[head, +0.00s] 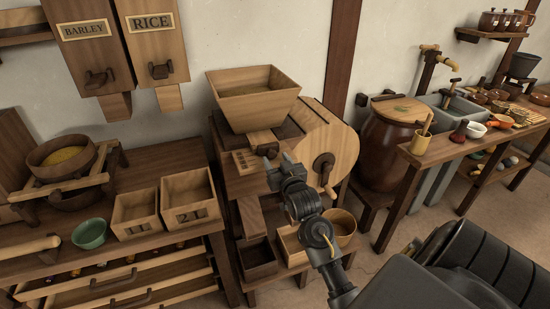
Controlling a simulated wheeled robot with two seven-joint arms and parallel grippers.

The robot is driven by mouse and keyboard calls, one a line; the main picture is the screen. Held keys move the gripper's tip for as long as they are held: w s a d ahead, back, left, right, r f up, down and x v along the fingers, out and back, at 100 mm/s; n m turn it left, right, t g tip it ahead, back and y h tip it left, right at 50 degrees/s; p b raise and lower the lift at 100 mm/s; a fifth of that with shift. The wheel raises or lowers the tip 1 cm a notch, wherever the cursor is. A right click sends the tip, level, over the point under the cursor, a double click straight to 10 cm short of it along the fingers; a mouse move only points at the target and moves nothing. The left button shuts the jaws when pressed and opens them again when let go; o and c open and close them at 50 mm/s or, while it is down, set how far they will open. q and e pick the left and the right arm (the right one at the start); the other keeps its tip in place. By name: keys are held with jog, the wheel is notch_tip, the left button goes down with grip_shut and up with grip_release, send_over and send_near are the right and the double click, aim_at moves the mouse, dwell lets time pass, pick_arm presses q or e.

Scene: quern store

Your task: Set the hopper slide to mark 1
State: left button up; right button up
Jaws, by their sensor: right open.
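The wooden hopper (250,112), filled with yellowish grain, sits on top of the quern cabinet (328,150) in the middle. Below its front is a pale strip with dark marks (243,161), beside darker wooden blocks. The marks are too small to read, and I cannot tell where the slide stands against them. My right gripper (268,160) is open, just right of the marked strip and in front of the cabinet. It hides part of the area below the hopper; I cannot tell whether it touches anything. My left gripper is out of view.
A crank knob (324,168) sits on the cabinet's round face, right of my gripper. A dark box (258,261) and a round wooden tub (340,228) stand below. Barley (86,45) and rice (155,50) bins hang at left. A large brown jar (385,150) stands right.

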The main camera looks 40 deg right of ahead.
jog(key=shift+x, duration=0.95)
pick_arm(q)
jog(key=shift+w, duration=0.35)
